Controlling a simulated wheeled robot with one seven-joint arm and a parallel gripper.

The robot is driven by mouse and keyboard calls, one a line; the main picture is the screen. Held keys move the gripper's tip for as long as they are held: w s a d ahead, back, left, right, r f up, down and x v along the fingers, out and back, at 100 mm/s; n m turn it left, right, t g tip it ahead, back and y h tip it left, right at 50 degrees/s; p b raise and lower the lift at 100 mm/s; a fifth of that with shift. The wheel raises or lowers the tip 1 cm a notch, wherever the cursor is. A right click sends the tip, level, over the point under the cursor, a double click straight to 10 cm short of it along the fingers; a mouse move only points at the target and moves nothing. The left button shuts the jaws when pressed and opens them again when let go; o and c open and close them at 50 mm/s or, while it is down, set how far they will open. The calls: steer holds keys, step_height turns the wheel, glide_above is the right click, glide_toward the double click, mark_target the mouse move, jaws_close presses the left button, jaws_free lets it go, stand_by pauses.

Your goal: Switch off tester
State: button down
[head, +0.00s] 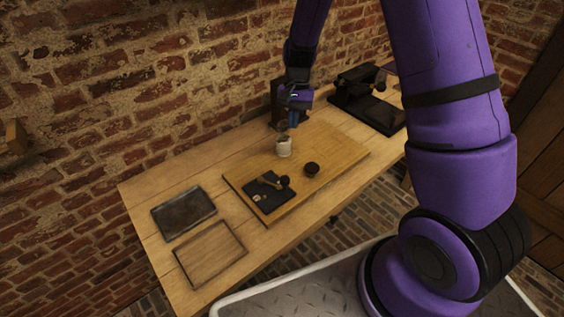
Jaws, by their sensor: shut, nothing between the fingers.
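My gripper (292,124) is above the wooden board on the bench, and its fingers point down. It is shut and empty, just above a small pale jar (284,149). I cannot tell whether it touches the jar. A flat black panel (262,186) with a dark knob or lever (284,182) and a small pale mark lies on the board, front left of the jar. A dark upright block (276,98) is partly hidden behind my gripper. I cannot tell which of these is the tester, and no switch position is readable.
The raised board (335,152) also bears a small round black piece (312,169). A dark tray (184,213) and a shallow wooden frame (211,252) lie at the bench's left. A black machine (368,104) stands at the back right. A brick wall (110,100) runs behind the bench.

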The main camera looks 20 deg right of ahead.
steer(key=shift+w+a+f, duration=0.15)
steer(key=shift+w+f, duration=0.15)
steer(key=shift+f, duration=0.4)
steer(key=shift+f, duration=0.1)
steer(key=x, duration=0.9)
steer(key=shift+s, duration=0.1)
steer(key=s+a, duration=0.1)
steer(key=s+a+f, duration=0.1)
steer(key=s, duration=0.1)
steer(key=shift+s, duration=0.1)
steer(key=shift+s+a, duration=0.1)
steer(key=shift+s, duration=0.15)
